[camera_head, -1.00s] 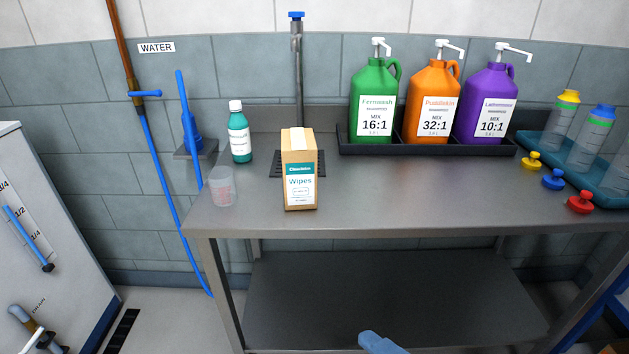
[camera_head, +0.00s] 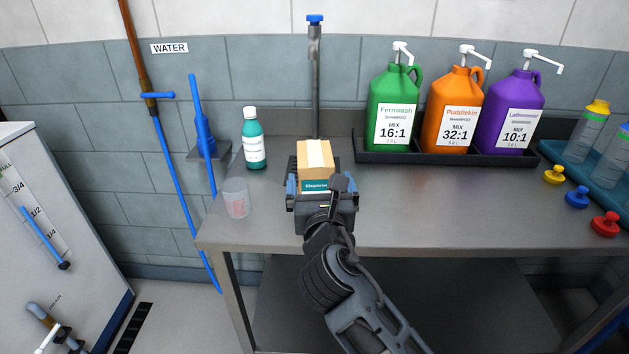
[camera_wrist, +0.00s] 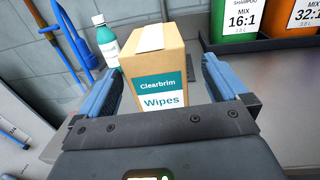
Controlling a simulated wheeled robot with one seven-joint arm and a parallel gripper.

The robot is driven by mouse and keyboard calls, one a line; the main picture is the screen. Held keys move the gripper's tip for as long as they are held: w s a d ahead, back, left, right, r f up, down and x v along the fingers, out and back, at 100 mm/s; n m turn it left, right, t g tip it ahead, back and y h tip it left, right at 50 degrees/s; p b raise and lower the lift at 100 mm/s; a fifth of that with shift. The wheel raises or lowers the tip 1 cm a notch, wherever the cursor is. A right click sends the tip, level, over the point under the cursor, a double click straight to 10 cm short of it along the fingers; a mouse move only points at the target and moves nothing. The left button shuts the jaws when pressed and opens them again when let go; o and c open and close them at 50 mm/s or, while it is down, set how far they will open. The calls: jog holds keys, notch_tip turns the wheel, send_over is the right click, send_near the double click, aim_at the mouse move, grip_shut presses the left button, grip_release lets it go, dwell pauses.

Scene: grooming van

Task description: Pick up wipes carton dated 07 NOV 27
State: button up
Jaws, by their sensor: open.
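A brown wipes carton (camera_head: 314,161) with a teal and white label stands upright on the steel table (camera_head: 420,205). In the wrist view the carton (camera_wrist: 155,64) shows the words "Clearbrim Wipes"; the lower label is hidden behind my gripper, and I cannot read a date. My gripper (camera_head: 318,186) is at the near side of the carton. In the wrist view its blue fingers (camera_wrist: 158,82) are open, one on each side of the carton, with a gap visible on both sides.
A teal bottle (camera_head: 253,140) and a clear measuring cup (camera_head: 236,198) stand left of the carton. Green (camera_head: 393,110), orange (camera_head: 454,110) and purple (camera_head: 510,112) jugs stand in a dark tray to the right. A steel pipe (camera_head: 315,85) rises behind.

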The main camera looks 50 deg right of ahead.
jog(key=x, duration=0.6)
jog(key=shift+w+a+f+p, duration=0.2)
jog(key=shift+w+p, duration=0.05)
jog(key=shift+p, duration=0.1)
jog(key=c, duration=1.2)
jog(key=shift+c, duration=0.5)
jog(key=shift+r, duration=0.1)
